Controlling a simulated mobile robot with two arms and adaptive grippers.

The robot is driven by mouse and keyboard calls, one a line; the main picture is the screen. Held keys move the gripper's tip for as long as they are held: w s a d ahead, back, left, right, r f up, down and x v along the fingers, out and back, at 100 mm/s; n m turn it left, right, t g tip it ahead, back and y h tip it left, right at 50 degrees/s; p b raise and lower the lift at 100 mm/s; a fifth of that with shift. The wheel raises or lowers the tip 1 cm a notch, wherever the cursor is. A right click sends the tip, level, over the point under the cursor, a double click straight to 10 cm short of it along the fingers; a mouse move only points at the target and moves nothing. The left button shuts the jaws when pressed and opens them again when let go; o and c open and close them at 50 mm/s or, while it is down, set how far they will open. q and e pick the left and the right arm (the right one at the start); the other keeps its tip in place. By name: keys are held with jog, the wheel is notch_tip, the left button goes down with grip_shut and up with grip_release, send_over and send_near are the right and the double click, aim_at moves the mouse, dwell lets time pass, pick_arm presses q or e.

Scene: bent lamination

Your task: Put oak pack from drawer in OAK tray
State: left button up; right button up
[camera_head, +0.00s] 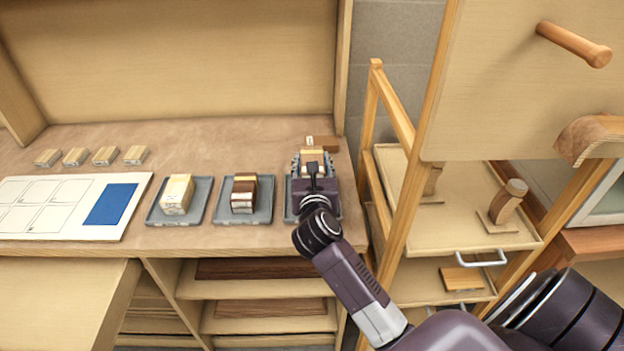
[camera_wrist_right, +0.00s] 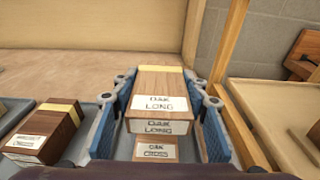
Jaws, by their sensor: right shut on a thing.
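The oak pack labelled OAK LONG (camera_wrist_right: 160,103) is a brown block with a pale yellow band, between the blue pads of my right gripper (camera_wrist_right: 164,92) in the wrist view. A second block, labelled OAK CROSS (camera_wrist_right: 155,150), shows directly below it; I cannot tell whether they touch. In the head view my right gripper (camera_head: 312,165) is over the rightmost grey tray (camera_head: 290,212), hiding most of that tray and of the packs there. The drawer with a metal handle (camera_head: 481,260) is in the cart at right. My left gripper is not in view.
The middle tray (camera_head: 262,213) holds a dark pack (camera_head: 243,194); the left tray (camera_head: 205,190) holds pale packs (camera_head: 177,194). A brown block (camera_head: 328,144) lies behind my gripper. Several small blocks line the bench's back left. The cart's wooden post (camera_head: 410,200) stands close at right.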

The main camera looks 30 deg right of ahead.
jog(key=shift+f+b, duration=0.3)
jog(key=shift+f, duration=2.45)
jog(key=shift+f, duration=0.15)
jog(key=o, duration=1.3)
jog(key=shift+a+r, duration=0.1)
jog(key=shift+r, duration=0.1)
jog(key=b+v, duration=0.2)
jog(key=v, duration=0.9)
jog(key=shift+s+f, duration=0.1)
jog(key=shift+f, duration=0.05)
jog(key=shift+s+a, duration=0.15)
jog(key=shift+s, duration=0.25)
